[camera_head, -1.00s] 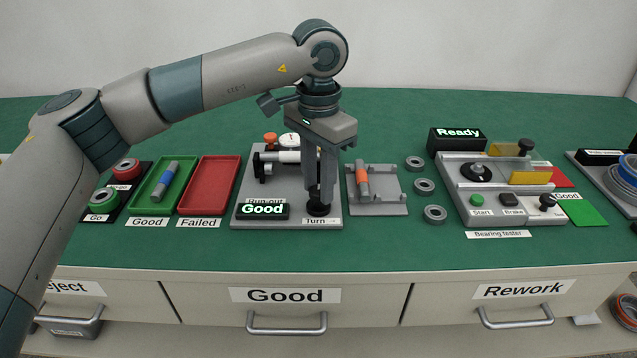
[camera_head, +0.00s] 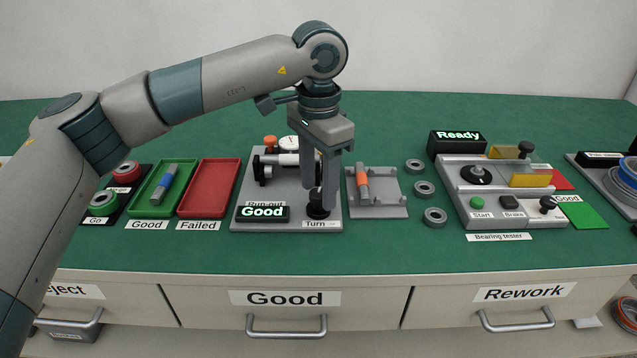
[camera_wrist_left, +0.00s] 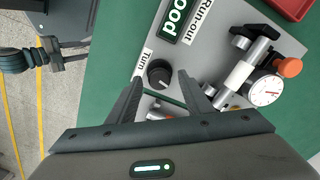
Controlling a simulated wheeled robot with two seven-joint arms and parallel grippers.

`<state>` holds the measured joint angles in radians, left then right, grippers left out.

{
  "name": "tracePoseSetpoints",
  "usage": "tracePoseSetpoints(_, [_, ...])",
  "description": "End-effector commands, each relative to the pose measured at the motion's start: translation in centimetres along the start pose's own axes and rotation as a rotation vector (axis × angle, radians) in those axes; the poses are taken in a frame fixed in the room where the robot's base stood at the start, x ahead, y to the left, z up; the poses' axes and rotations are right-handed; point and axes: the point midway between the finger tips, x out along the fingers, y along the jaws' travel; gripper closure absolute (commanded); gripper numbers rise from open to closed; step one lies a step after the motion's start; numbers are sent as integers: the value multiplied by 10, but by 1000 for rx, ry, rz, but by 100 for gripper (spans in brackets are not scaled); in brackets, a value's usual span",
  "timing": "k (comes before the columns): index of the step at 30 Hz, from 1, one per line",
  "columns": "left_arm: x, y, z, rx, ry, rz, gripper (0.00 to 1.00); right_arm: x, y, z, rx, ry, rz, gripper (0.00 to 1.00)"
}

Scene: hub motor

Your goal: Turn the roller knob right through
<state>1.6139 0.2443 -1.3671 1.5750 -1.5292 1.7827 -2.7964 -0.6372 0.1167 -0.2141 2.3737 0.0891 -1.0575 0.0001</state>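The black roller knob (camera_head: 318,211) stands at the front right of the grey run-out fixture (camera_head: 240,213), beside the "Turn" label. It also shows in the wrist view (camera_wrist_left: 160,72). My left gripper (camera_head: 319,199) points straight down at the knob. In the wrist view my left gripper (camera_wrist_left: 160,76) has its fingers spread, one on each side of the knob, with a gap on both sides. The fixture's display (camera_head: 262,212) reads "Good". A dial gauge (camera_wrist_left: 264,90) and a shaft on the fixture show in the wrist view. My right gripper is not in view.
A grey cradle (camera_head: 394,211) with an orange-banded roller (camera_head: 362,187) stands right of the fixture. Left are a red tray (camera_head: 209,214) and a green tray (camera_head: 150,214) holding a blue-banded roller. Several rings and the bearing tester (camera_head: 500,180) lie further right.

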Motion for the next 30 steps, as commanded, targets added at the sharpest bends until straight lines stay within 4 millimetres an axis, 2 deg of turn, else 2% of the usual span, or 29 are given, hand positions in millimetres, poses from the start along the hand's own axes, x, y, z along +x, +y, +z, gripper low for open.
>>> tracePoseSetpoints(8, [-3, 0, 0, 1, -1, 1, 54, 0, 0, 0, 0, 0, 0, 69])
tracePoseSetpoints(14, [-20, 0, 0, 1, 0, -1, 54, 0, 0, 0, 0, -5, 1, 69])
tracePoseSetpoints(20, [-54, 0, 0, 0, 0, -2, 54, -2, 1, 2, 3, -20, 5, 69])
tracePoseSetpoints(30, [-123, 0, -1, 0, 1, -1, 54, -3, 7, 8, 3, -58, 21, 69])
